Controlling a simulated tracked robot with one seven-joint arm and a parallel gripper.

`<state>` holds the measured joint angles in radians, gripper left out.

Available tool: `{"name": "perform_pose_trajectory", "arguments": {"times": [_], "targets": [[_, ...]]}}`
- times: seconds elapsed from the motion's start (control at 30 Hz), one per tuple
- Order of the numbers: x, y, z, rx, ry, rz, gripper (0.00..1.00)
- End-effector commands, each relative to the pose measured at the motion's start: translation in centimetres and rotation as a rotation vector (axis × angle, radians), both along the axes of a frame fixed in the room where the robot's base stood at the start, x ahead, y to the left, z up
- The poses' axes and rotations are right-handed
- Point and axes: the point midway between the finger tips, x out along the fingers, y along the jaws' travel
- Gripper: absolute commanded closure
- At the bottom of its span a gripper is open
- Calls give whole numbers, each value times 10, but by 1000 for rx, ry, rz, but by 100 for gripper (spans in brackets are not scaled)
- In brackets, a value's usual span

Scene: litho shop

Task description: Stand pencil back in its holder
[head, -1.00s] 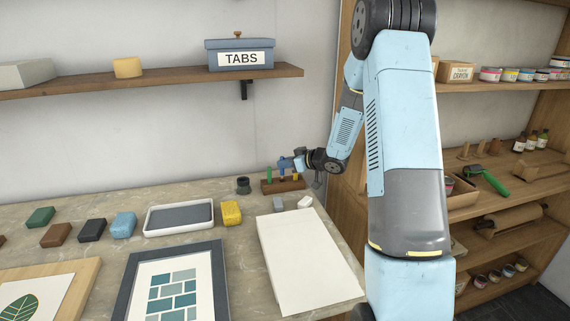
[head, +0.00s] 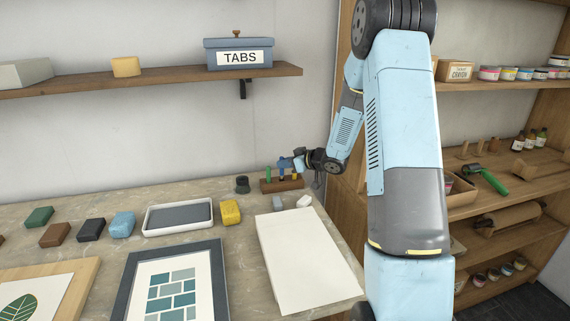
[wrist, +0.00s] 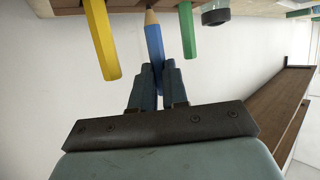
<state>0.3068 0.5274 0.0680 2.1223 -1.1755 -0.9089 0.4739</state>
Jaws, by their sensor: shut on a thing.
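The blue pencil (wrist: 155,42) is held between the fingers of my gripper (wrist: 158,70). Its bare wood tip points toward the brown holder block (head: 290,185) and shows close to it in the wrist view. I cannot tell whether the tip touches the block. A yellow pencil (wrist: 101,40) and a green pencil (wrist: 187,30) stand in the holder on either side of the blue one. In the head view my gripper (head: 286,163) is above the holder at the back right of the counter, small and partly hiding the pencils.
A dark round pot (head: 242,185) stands just left of the holder. A yellow block (head: 230,212), a grey tray (head: 178,217) and white paper (head: 305,260) lie nearer. Small pale blocks (head: 304,201) lie in front of the holder. A wooden shelf unit (head: 345,215) rises at right.

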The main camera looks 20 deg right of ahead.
Motion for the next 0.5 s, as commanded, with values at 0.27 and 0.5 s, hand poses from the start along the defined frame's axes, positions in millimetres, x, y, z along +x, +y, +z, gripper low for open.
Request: {"name": "perform_pose_trajectory", "arguments": {"times": [0.27,0.5], "targets": [[0,0,-4,0,0,1,100],[0,1,-6,0,0,1,100]]}}
